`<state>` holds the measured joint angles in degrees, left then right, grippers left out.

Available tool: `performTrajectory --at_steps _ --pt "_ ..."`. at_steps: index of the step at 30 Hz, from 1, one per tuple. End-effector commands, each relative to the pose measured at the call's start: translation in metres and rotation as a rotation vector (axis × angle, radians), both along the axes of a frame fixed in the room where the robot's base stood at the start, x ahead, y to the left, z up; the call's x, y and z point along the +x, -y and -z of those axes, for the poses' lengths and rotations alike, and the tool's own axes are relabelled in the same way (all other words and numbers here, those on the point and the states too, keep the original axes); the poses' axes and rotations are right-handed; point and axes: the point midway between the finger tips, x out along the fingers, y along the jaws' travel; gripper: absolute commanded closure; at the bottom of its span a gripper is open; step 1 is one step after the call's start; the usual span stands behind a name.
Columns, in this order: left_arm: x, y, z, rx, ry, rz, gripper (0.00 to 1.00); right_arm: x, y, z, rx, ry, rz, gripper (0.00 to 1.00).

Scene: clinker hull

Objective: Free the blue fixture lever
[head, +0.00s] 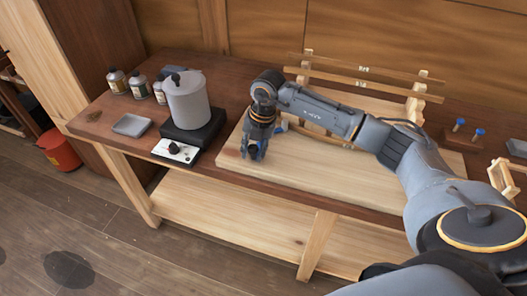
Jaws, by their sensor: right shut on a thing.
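My right arm reaches in from the right, and its right gripper (253,150) points down over the left end of the pale wooden board (340,175). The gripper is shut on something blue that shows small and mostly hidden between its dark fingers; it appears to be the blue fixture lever. Another bit of blue shows just behind the wrist, partly covered by the arm, and I cannot tell what it belongs to. My left gripper is out of view.
A grey lidded pot (187,102) stands on a black burner left of the board, with a white control panel (175,151) in front. Several bottles (138,86) and a grey tray (131,125) are farther left. A wooden rack (375,90) stands behind my arm. Blue-topped pins (459,123) are at right.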

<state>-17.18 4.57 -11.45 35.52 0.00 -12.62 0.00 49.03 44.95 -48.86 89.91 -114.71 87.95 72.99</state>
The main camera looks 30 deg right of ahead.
Motion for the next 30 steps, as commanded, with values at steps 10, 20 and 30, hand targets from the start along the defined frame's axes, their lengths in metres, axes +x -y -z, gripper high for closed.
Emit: performTrajectory --at_steps 10,20,30 --pt "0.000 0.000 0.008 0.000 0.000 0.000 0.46 0.032 -0.023 -0.001 0.003 0.006 0.326 1.00" --pt "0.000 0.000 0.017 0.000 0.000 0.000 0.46 0.060 -0.031 -0.002 0.004 0.007 0.590 1.00" --pt "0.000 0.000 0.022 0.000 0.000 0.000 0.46 0.076 -0.032 -0.002 0.004 0.007 0.736 1.00"
